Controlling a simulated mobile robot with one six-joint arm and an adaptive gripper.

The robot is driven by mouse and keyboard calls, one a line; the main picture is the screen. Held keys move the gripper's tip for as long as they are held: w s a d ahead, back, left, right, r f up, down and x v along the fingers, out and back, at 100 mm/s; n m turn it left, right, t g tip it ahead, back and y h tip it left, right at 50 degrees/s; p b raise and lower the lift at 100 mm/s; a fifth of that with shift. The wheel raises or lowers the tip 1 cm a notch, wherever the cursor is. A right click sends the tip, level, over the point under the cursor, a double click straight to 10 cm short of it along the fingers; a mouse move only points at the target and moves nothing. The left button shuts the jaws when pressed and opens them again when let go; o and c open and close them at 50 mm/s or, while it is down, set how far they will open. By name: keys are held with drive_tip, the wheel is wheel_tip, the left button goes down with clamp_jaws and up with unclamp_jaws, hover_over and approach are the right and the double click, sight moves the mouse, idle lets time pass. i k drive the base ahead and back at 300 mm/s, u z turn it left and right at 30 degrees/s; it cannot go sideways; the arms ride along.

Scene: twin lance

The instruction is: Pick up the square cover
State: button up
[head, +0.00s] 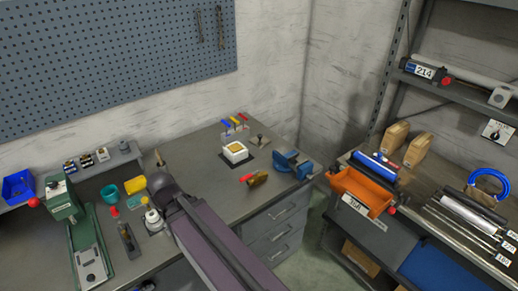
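A white square piece with a tan top (235,151) sits on a dark square pad on the workbench, near the back corner; it looks like the square cover, but whether the cover is a separate part is too small to tell. My purple-grey arm reaches up from the bottom middle, to the left of this piece and apart from it. My gripper cannot be made out; the far end of the arm hides what lies behind it.
A blue vise (292,165) and a brass-coloured piece with a red handle (256,179) lie right of the white piece. Coloured-handled tools (235,124) stand behind it. A green press (66,205) and small cups stand left. An orange bin (361,191) is on the right-hand shelf.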

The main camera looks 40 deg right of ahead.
sight(260, 141)
drive_tip(key=u, duration=0.15)
drive_tip(key=k, duration=0.95)
drive_tip(key=z, duration=1.9)
drive_tip(key=i, duration=1.65)
drive_tip(key=z, duration=0.05)
